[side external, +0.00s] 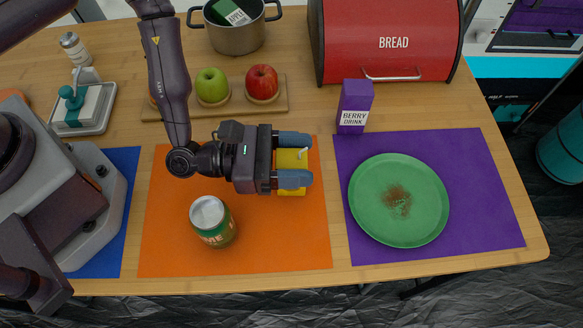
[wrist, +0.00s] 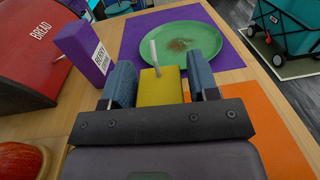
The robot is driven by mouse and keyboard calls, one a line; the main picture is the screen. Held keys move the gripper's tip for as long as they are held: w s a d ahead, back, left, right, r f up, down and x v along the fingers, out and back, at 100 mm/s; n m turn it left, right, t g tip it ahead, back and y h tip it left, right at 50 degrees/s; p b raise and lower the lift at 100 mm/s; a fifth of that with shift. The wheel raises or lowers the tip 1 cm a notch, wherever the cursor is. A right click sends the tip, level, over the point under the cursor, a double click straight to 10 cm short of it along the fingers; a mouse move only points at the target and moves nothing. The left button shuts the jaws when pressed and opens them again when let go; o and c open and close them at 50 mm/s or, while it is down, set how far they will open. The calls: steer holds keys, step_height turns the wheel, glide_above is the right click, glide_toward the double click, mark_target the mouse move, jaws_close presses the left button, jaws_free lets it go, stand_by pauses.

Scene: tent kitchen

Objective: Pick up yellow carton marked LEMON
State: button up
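The yellow carton (side external: 291,159) has a white straw and sits over the orange mat (side external: 285,240), near its right side. It also shows in the wrist view (wrist: 160,88). No LEMON lettering is readable on the faces I see. My gripper (side external: 292,160) lies level, pointing right, with one blue-grey finger on each side of the carton. In the wrist view, my gripper's fingers (wrist: 162,85) stand very close to the carton's sides. I cannot tell whether they touch it. The near finger hides part of the carton's front. It appears low, with no clear sign of being lifted.
A purple berry drink carton (side external: 355,106) is behind right. A green plate (side external: 400,225) lies on the purple mat (side external: 490,215). Apples on a board (side external: 238,110) and a red bread box (side external: 390,20) stand behind.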

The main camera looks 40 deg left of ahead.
steer(key=c, duration=0.6)
